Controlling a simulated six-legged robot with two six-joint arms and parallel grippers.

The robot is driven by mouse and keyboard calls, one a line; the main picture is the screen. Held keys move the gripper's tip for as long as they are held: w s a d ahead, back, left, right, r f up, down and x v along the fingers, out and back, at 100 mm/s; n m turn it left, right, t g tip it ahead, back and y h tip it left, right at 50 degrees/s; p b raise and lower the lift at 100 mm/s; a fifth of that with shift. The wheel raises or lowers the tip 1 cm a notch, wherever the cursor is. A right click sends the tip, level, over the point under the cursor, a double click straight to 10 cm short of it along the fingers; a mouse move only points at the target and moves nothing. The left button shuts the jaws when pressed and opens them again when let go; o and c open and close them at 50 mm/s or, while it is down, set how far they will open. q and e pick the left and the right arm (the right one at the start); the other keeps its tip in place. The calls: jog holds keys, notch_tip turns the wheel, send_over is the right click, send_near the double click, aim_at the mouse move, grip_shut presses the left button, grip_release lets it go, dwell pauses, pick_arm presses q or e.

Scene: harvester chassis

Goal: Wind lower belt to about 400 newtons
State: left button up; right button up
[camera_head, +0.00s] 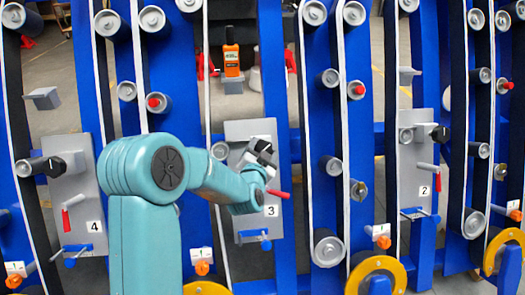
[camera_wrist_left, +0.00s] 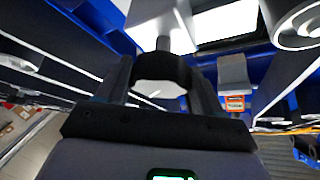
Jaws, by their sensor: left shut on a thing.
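My left gripper (camera_head: 262,152) is at the upper right of the grey plate marked 3 (camera_head: 245,132), beside its roller (camera_head: 220,151). In the left wrist view its two dark fingers (camera_wrist_left: 162,76) are shut on a rounded black knob (camera_wrist_left: 160,65). In the head view the gripper mostly hides that knob. The plate's red-handled lever (camera_head: 278,193) sticks out below my wrist, pointing right. An orange meter (camera_head: 232,62) stands on a bracket above the plate, its display too small to read. It also shows in the left wrist view (camera_wrist_left: 236,103). My right gripper is out of view.
Plate 4 (camera_head: 85,190) and plate 2 (camera_head: 412,185) flank this one, each with a black knob and a red lever. Blue uprights, pale belts and several rollers (camera_head: 328,247) crowd both sides. Yellow-rimmed wheels (camera_head: 400,268) stand at the bottom.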

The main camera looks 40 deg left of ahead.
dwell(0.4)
pick_arm(q)
jog(key=o, duration=1)
jog(key=shift+c, duration=0.2)
